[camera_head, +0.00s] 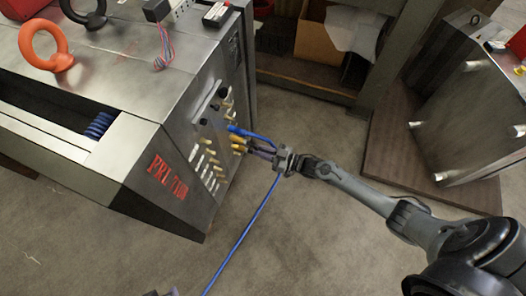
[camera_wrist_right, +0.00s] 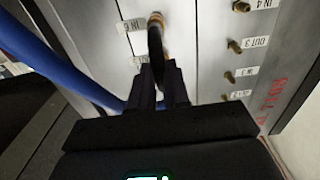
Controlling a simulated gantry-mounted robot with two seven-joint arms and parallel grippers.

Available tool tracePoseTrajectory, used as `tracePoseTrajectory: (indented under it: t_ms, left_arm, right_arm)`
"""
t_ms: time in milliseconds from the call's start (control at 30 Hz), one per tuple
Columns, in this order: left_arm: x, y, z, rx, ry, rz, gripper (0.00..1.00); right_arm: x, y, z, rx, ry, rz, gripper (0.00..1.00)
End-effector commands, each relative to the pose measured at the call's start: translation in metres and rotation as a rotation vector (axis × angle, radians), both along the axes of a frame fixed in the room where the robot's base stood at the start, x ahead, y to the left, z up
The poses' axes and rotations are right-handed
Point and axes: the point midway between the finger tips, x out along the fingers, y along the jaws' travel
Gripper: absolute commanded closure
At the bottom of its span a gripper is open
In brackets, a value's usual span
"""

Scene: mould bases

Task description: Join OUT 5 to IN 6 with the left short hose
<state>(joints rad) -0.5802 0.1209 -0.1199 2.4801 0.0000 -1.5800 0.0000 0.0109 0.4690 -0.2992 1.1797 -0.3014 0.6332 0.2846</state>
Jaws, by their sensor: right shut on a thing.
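The mould base's steel side (camera_head: 205,150) carries rows of brass fittings. My right gripper (camera_head: 258,149) is close to this face. In the right wrist view its fingers (camera_wrist_right: 160,82) are shut on a dark hose end (camera_wrist_right: 155,48), which points at a brass fitting (camera_wrist_right: 156,18) beside a label that looks like IN 6 (camera_wrist_right: 131,25). I cannot tell whether it is seated. A blue hose (camera_head: 243,233) runs from near this gripper to the bottom edge; a blue hose (camera_wrist_right: 58,65) passes left of the fingers. Two fingertip-like bits at the bottom edge may be my left gripper (camera_head: 163,293).
Fittings labelled OUT 3 (camera_wrist_right: 255,42) and IN 4 (camera_wrist_right: 264,4) are to the right in the wrist view. An orange lifting eye (camera_head: 62,62) stands on the base. A second steel block (camera_head: 465,105) stands at right. The floor (camera_head: 320,240) in front is clear.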

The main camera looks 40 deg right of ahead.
Motion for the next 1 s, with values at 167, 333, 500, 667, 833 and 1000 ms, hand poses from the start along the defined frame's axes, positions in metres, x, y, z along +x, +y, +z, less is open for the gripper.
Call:
tracePoseTrajectory:
  t_ms: [167,333,500,667,833,1000]
  left_arm:
    - [0.0001,-0.0017,-0.0007,-0.007,0.000,0.005,0.57]
    - [0.0001,-0.0019,-0.0007,-0.008,0.000,0.005,0.57]
    - [0.0001,-0.0015,-0.0007,-0.007,0.000,0.004,0.57]
    - [0.0000,-0.0003,-0.0008,-0.001,0.000,0.001,0.57]
    - [-0.0001,0.0012,-0.0010,0.005,0.000,-0.004,0.57]
    - [-0.0002,0.0014,-0.0010,0.006,0.000,-0.004,0.57]
  right_arm:
    - [0.0034,0.0025,-0.0001,0.000,0.000,0.000,1.00]
    - [0.0036,0.0027,-0.0003,-0.001,0.001,0.000,1.00]
    - [0.0035,0.0027,-0.0003,-0.001,0.001,0.000,0.70]
    - [0.0035,0.0025,-0.0002,-0.001,0.001,0.000,0.54]
    - [0.0031,0.0024,-0.0009,0.000,0.002,0.000,0.51]
    - [0.0031,0.0024,-0.0007,0.000,0.002,0.000,0.33]
